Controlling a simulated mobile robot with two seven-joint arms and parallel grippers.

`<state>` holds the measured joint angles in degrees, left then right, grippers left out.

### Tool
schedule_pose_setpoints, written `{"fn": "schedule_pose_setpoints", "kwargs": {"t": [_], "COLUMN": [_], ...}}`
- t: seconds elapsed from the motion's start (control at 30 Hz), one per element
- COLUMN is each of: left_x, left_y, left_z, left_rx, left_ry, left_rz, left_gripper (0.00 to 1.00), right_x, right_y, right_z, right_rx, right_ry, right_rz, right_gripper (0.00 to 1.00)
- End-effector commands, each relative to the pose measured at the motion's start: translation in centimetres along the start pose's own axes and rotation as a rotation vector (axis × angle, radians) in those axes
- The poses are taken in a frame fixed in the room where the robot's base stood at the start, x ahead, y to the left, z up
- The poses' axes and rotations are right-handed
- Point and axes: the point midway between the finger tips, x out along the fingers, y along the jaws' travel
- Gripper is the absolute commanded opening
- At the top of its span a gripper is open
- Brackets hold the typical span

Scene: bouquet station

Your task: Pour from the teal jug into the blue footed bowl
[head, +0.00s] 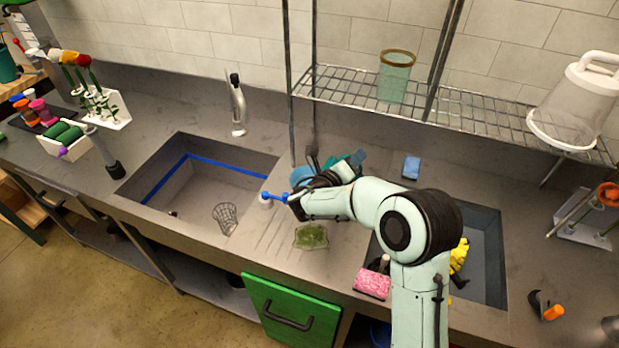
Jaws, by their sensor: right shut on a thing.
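My right arm reaches in from the lower right, and its dark gripper (328,177) is over the counter between the two basins. The gripper is shut on the teal jug (345,163), which shows only in part behind the gripper and wrist; its tilt is hard to tell. A blue rounded form, which looks like the blue footed bowl (301,174), stands just left of the gripper, partly covered by it. Its foot and inside are hidden. I cannot tell whether the jug touches the bowl. My left gripper is not in view.
A blue-and-white tool (272,197) lies left of my wrist. A green dish (311,236) sits in front. A blue sponge (411,167) lies at the back and a pink sponge (372,284) at the front. A wire rack (470,110) hangs above. The left basin (205,180) is mostly empty.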

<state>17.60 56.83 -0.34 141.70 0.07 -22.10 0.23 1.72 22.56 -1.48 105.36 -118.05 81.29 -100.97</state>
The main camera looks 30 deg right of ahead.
Motion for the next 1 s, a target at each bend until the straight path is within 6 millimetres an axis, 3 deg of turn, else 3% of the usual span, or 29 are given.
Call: {"fn": "schedule_pose_setpoints", "kwargs": {"t": [1.0], "left_x": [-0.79], "left_y": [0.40], "left_z": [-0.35], "left_rx": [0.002], "left_ry": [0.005], "left_rz": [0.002], "left_gripper": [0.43], "right_x": [-0.34], "right_y": [-0.19], "right_z": [1.01], "right_rx": [-0.081], "right_ry": [-0.015], "right_rz": [-0.033], "right_gripper": [0.00]}}
